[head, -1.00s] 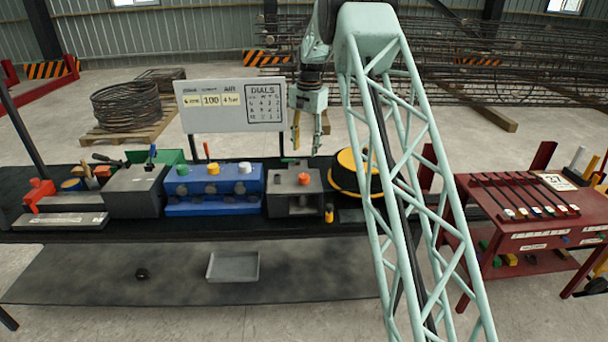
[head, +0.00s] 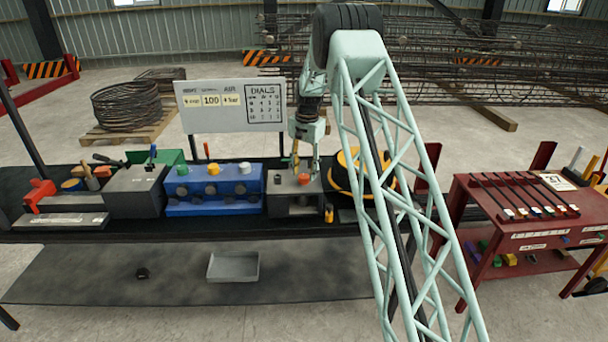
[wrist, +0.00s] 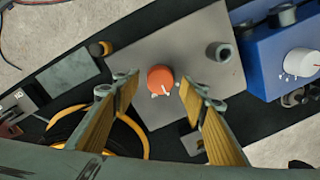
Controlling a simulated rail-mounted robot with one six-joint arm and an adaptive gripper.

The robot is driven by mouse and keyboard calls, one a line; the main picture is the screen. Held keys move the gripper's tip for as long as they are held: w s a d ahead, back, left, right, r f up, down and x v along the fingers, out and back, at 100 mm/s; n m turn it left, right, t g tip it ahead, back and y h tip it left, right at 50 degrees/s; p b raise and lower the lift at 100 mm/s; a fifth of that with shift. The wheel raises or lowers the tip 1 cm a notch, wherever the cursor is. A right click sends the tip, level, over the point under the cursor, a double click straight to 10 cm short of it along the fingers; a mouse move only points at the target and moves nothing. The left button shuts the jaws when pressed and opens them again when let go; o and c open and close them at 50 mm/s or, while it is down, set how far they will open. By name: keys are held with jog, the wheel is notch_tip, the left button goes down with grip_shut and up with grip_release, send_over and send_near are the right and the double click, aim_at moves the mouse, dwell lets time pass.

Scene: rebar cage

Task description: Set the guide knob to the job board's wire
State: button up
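The guide knob appears to be the orange-red knob (wrist: 160,80) with a white pointer mark, on top of a grey box (wrist: 190,35). The knob also shows in the head view (head: 304,179). My gripper (wrist: 157,84) is open, with its yellow-padded fingers on either side of the knob and visible gaps to it. In the head view my gripper (head: 305,174) is low over the grey box. The job board (head: 231,104) stands behind the bench with a few yellow cards, one reading 100, and a DIALS table. The smaller card text is hard to read.
A blue box (head: 214,189) with green, yellow and white knobs on top stands left of the grey box. A black and yellow reel (head: 343,180) is close on the right. A small yellow-orange item (head: 329,213) stands at the grey box's front right.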

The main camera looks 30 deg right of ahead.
jog(key=shift+f, duration=0.65)
jog(key=shift+c, duration=0.4)
jog(key=c, duration=0.8)
jog(key=shift+n, duration=0.6)
jog(key=n, duration=0.3)
jog(key=shift+b, duration=0.35)
jog(key=shift+n, duration=1.9)
